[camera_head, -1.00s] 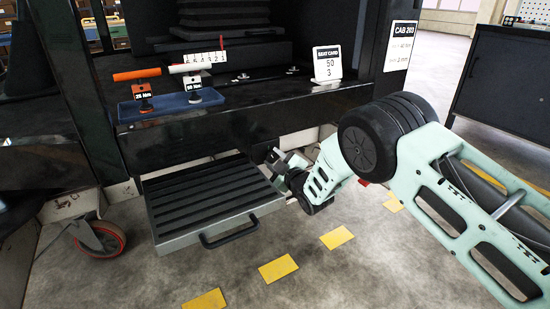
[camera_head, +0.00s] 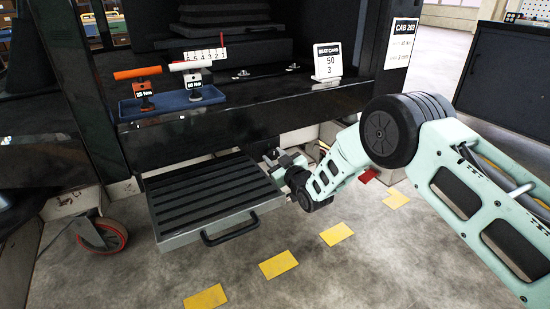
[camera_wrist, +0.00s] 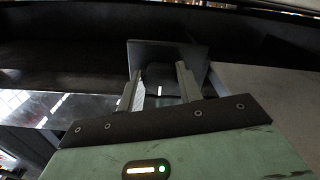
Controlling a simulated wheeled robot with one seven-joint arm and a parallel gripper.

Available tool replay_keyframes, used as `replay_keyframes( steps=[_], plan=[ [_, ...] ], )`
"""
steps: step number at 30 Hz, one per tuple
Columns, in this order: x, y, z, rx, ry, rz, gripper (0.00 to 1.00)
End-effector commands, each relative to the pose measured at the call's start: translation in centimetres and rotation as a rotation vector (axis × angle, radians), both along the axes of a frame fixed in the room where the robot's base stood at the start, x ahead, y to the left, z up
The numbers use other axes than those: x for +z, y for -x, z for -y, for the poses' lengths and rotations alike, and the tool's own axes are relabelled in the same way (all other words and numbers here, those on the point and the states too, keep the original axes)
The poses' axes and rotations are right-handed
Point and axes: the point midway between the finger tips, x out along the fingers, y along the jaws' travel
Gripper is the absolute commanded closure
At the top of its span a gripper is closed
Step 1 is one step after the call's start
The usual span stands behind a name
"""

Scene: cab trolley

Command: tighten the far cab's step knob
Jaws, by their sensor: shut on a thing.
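The cab's step (camera_head: 178,240) is a slatted dark tread in a grey frame, pulled out low under the black cab, with a black handle (camera_head: 230,229) on its front. My gripper (camera_head: 273,157) is at the step's right rear side, under the cab sill. In the wrist view my gripper (camera_wrist: 158,78) has its two fingers on either side of a dark knob (camera_wrist: 160,74) with a short white mark, and it is shut on it. A grey plate (camera_wrist: 140,54) stands behind the knob. In the head view the knob is hidden or too small to make out.
On the cab ledge, a blue tray (camera_head: 172,106) carries an orange-handled tool (camera_head: 138,74) and a white-handled tool (camera_head: 191,66). A "seat cams" card (camera_head: 328,62) stands to their right. A caster wheel (camera_head: 102,236) is at left. A dark cabinet (camera_head: 510,85) stands at right.

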Motion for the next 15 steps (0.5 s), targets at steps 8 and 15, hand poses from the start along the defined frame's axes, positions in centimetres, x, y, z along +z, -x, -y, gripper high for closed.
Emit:
replay_keyframes(
  steps=[8, 15],
  plan=[
    [-0.13, 0.05, -0.01, 0.000, -0.003, -0.005, 0.87],
    [-0.08, 0.04, -0.01, 0.000, -0.002, -0.004, 0.43]
  ],
)
